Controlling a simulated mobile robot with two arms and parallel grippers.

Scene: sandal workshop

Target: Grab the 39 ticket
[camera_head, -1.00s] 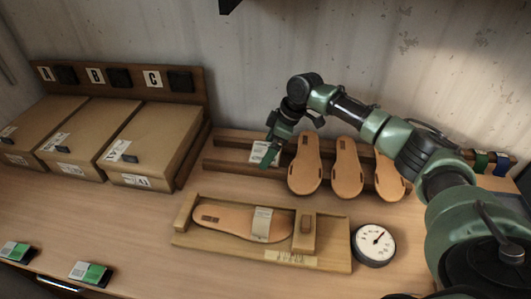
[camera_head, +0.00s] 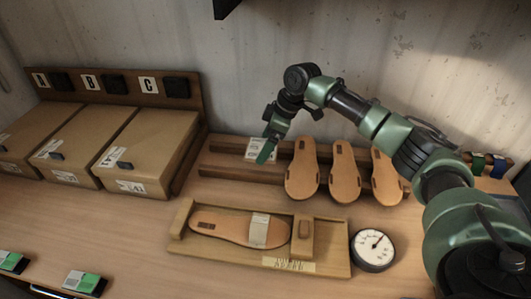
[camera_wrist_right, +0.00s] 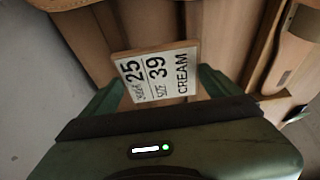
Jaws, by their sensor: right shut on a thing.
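The ticket (camera_wrist_right: 157,75), a white card on a light brown backing, reads 25, size 39, CREAM in the right wrist view. It sits between the green jaws of my right gripper (camera_wrist_right: 160,88), which is shut on it. In the head view the ticket (camera_head: 257,146) shows partly behind my right gripper (camera_head: 267,150), over the left end of the wooden sandal rack (camera_head: 225,172). My left gripper is not in view.
Several tan sandals lean on the rack right of the ticket, the closest (camera_head: 302,170) nearby. A wooden fixture (camera_head: 335,258) holding a sandal (camera_head: 225,225) and a round dial (camera_head: 373,250) stand in front. Cardboard boxes (camera_head: 140,150) stand at left.

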